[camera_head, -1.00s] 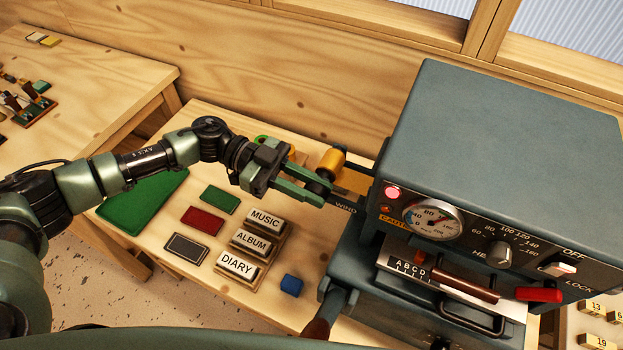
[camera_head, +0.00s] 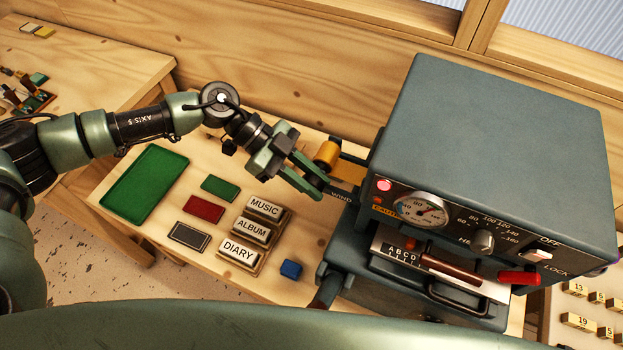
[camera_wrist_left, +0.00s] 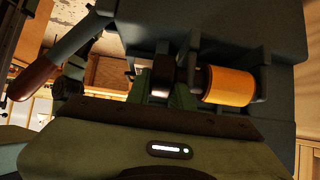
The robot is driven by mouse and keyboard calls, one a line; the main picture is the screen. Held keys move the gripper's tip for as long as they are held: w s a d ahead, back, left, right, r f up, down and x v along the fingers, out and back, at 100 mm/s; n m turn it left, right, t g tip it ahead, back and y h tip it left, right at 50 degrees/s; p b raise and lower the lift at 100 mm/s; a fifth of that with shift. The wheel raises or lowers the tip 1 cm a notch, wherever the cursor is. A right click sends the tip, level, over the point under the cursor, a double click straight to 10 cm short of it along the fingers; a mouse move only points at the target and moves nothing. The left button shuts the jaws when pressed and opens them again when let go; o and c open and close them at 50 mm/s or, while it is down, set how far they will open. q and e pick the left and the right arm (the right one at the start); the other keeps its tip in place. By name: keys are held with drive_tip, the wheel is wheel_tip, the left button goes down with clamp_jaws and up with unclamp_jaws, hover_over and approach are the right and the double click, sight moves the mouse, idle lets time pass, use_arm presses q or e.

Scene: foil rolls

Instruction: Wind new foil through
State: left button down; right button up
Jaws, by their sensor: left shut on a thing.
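The grey-green machine (camera_head: 490,130) stands at the right of the bench, its lamp lit pink-red. A gold foil roll (camera_head: 327,154) is mounted on its left side, and it also shows in the wrist view (camera_wrist_left: 230,86). Below the roll, by the WIND label, is a dark winding knob (camera_head: 317,181). My left gripper (camera_head: 308,180) is shut on this knob, its green fingers reaching in from the upper left. In the wrist view the knob (camera_wrist_left: 188,74) sits between the fingers, partly hidden by them. My right gripper is not in view.
A green tray (camera_head: 145,183), coloured cards and a blue cube (camera_head: 291,269) lie nearby. A brown-gripped handle (camera_head: 325,293) juts from the machine's lower left.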

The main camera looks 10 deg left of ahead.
use_arm(q)
drive_tip(key=shift+s+f, duration=0.2)
drive_tip(key=shift+f, duration=0.05)
drive_tip(key=c, duration=1.3)
unclamp_jaws()
drive_tip(key=shift+d, duration=0.1)
drive_tip(key=shift+c, duration=0.2)
drive_tip(key=shift+o, duration=0.5)
drive_tip(key=shift+w+d+r, duration=0.1)
drive_tip(key=shift+d, duration=0.1)
drive_tip(key=shift+a, duration=0.1)
drive_tip(key=shift+w+a+r, duration=0.15)
drive_tip(key=shift+a, duration=0.1)
drive_tip(key=b+v, duration=0.3)
drive_tip(key=v, duration=0.3)
drive_tip(key=shift+w+a+r, duration=0.1)
drive_tip(key=shift+a+r, duration=0.25)
